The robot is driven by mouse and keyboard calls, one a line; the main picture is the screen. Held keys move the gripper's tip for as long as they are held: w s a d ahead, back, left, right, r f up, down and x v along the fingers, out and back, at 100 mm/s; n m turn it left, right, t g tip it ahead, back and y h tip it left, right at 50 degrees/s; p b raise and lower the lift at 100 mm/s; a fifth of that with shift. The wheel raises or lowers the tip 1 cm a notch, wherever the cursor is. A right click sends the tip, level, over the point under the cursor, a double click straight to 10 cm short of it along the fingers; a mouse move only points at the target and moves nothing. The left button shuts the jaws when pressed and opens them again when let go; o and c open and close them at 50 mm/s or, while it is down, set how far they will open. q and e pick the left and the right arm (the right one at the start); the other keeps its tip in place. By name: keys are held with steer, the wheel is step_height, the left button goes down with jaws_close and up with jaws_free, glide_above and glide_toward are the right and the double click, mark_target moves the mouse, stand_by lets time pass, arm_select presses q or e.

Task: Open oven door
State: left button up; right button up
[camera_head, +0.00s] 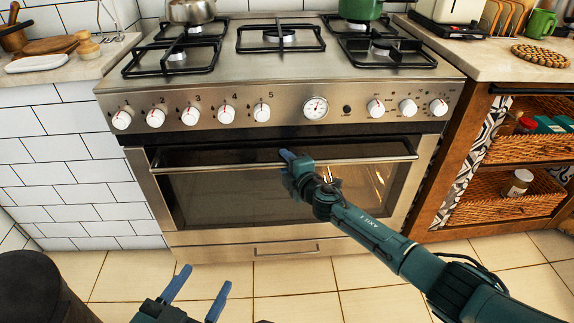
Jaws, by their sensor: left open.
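The oven (290,95) is a steel range in the middle of the head view. Its door (230,200) has a dark glass window and looks upright, shut or nearly so; a dark band lies above it. The long bar handle (365,160) runs across the door's top. My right gripper (286,156) is at the middle of the handle, its blue fingertips overlapping the bar; I cannot tell whether it grips it. My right forearm hides part of the door's lower right. My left gripper (197,292) is open and empty, low in front of the oven, away from the door.
Control knobs (190,116) line the panel above the handle. A pot (191,11) and a green pot (360,9) stand on the hob. A wooden shelf unit with wicker baskets (515,205) stands at the right, a white tiled wall (75,160) at the left.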

jaws_close()
stand_by(0.3)
steer(key=shift+s, duration=0.1)
steer(key=shift+s+f, duration=0.15)
steer(key=shift+s, duration=0.2)
steer(key=s+f, duration=0.5)
steer(key=s, duration=0.9)
